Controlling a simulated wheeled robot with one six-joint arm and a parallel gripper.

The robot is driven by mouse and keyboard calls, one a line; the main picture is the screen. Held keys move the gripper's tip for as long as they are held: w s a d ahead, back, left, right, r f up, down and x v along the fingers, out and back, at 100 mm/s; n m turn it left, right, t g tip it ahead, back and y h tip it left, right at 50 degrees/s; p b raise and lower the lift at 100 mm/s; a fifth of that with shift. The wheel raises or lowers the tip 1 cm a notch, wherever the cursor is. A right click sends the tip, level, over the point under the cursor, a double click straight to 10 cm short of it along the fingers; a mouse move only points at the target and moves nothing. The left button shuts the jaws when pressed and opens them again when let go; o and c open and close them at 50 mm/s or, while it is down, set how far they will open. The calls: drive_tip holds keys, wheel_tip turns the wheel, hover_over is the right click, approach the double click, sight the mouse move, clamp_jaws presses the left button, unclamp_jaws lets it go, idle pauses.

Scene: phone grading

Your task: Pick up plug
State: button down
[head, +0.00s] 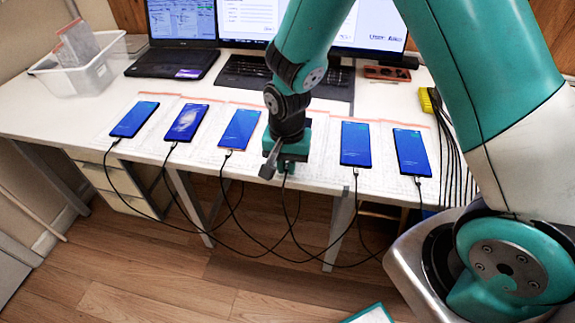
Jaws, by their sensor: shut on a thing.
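My gripper (280,172) is at the front edge of the white desk, between the blue-screened phone on its left (239,130) and the one on its right (355,144). It points down and is shut on a plug, which its fingers mostly hide. A black cable (286,190) hangs from just below the fingers toward the floor. A paper slip shows around the gripper; any phone there is hidden behind the wrist. Plugs sit at the lower ends of the other phones, such as this plug (228,153) and this one (356,171).
More phones lie in the row, at far left (134,119) and far right (411,152). A white bin (75,85) is at the back left, and a yellow power strip (427,101) with cables is at right. Black cables droop and cross below the desk edge.

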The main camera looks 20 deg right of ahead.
sight(286, 174)
wheel_tip(286, 174, up, 19)
drive_tip(key=p, duration=0.2)
drive_tip(key=f, duration=0.5)
drive_tip(key=s+f+b, duration=0.1)
drive_tip(key=f, duration=0.4)
drive_tip(key=a+f, duration=0.1)
drive_tip(key=f, duration=0.5)
drive_tip(key=shift+s, duration=0.2)
drive_tip(key=shift+w+d+f+b, duration=0.25)
drive_tip(key=shift+w+f+b, duration=0.05)
drive_tip(key=shift+f+b, duration=0.45)
drive_tip(key=shift+w+d+f+b, duration=0.2)
drive_tip(key=shift+w+f+b, duration=0.05)
drive_tip(key=shift+f+b, duration=0.45)
drive_tip(key=shift+w+f, duration=0.1)
drive_tip(key=shift+w+d, duration=0.3)
drive_tip(key=shift+w, duration=0.05)
drive_tip(key=shift+w+p, duration=0.15)
drive_tip(key=shift+p, duration=0.5)
idle(1.1)
drive_tip(key=c, duration=1.1)
unclamp_jaws()
